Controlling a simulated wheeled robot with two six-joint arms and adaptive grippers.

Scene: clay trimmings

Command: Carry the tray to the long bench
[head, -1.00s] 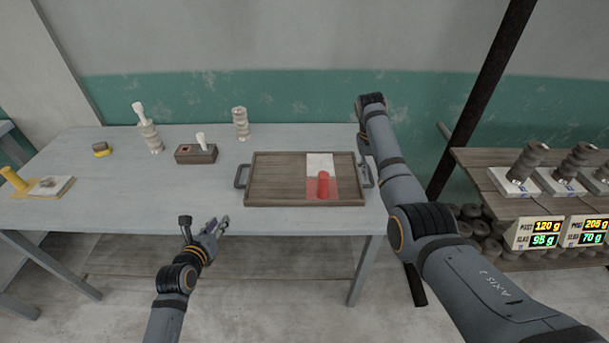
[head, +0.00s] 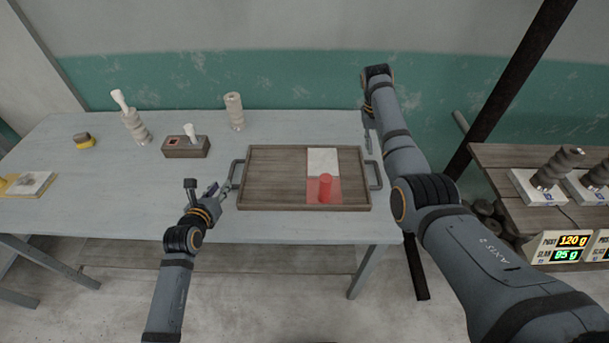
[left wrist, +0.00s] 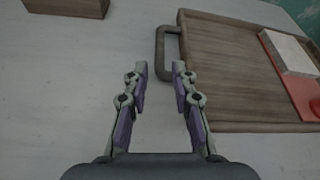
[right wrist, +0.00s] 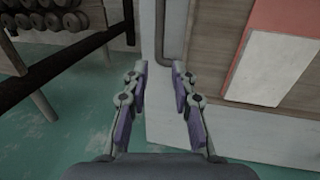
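The brown wooden tray (head: 270,178) lies on the pale table, a dark handle at each end. It holds a white slab (head: 322,160), a red patch (head: 312,190) and a red cylinder (head: 325,188) standing on the patch. My left gripper (head: 217,190) is open, just short of the left handle (head: 235,175); that handle also shows in the left wrist view (left wrist: 161,55), ahead of the fingertips (left wrist: 160,68). My right gripper (head: 368,140) is beyond the right handle (head: 376,175). In the right wrist view its fingers (right wrist: 160,68) are open near that handle (right wrist: 163,40), apparently not around it.
A wooden block (head: 187,148), stacked clay pieces (head: 135,125), a clay cylinder (head: 234,112) and a yellow-based sponge (head: 84,141) stand on the table (head: 100,210). At the right is a wooden bench (head: 495,152) with scales (head: 560,248). A dark post (head: 510,95) rises beside it.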

